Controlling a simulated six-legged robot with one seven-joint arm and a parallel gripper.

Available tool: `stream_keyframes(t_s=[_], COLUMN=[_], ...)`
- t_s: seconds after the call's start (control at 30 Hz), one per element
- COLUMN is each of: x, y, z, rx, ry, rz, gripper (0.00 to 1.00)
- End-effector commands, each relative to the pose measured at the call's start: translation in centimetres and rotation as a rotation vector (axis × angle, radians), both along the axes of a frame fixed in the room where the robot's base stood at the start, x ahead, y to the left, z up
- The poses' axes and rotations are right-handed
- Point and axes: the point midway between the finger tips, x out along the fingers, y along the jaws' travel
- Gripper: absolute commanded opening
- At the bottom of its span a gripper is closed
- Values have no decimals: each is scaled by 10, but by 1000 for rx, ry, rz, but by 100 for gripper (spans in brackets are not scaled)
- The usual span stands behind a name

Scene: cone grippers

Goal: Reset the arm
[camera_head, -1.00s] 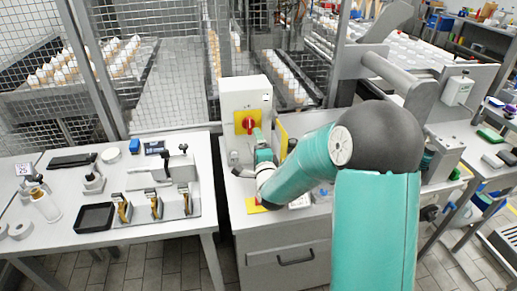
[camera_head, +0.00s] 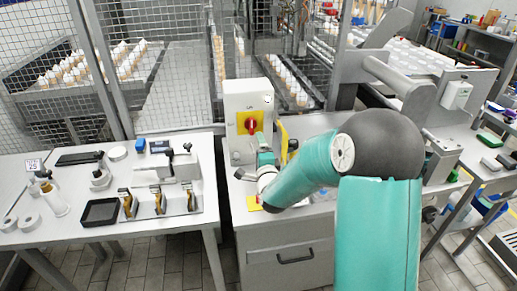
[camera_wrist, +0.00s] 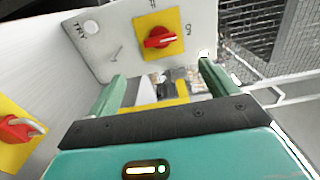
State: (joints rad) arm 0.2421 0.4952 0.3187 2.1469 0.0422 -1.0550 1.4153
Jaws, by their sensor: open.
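My teal arm reaches over the grey cabinet, and my gripper (camera_head: 262,163) is in front of the white switch box in the head view. In the wrist view my gripper (camera_wrist: 157,88) shows two green fingers spread apart, with nothing between them. The white switch box (camera_head: 237,100) carries a red rotary knob on a yellow plate (camera_head: 250,123). The knob (camera_wrist: 160,38) also shows in the wrist view, beyond the fingers, with its lever lying roughly across the plate.
Wire-mesh fencing (camera_head: 165,60) stands behind. A grey machine frame (camera_head: 400,85) stands right of my arm. Tiled floor shows between the tables.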

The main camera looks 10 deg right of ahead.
Motion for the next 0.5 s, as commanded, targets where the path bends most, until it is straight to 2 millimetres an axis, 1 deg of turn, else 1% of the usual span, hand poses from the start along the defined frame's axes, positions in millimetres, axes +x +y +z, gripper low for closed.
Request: stream_keyframes(t_s=[0.13,0.27,0.37,0.47,0.5], x=[-4,-18,-37,-62,-73], y=[3,7,8,8,7], z=[10,30,46,60,65], rx=[-65,-228,-391,-546,-606], ry=[32,118,207,295,331], rz=[14,48,86,130,148], gripper=[85,85,85,85,85])
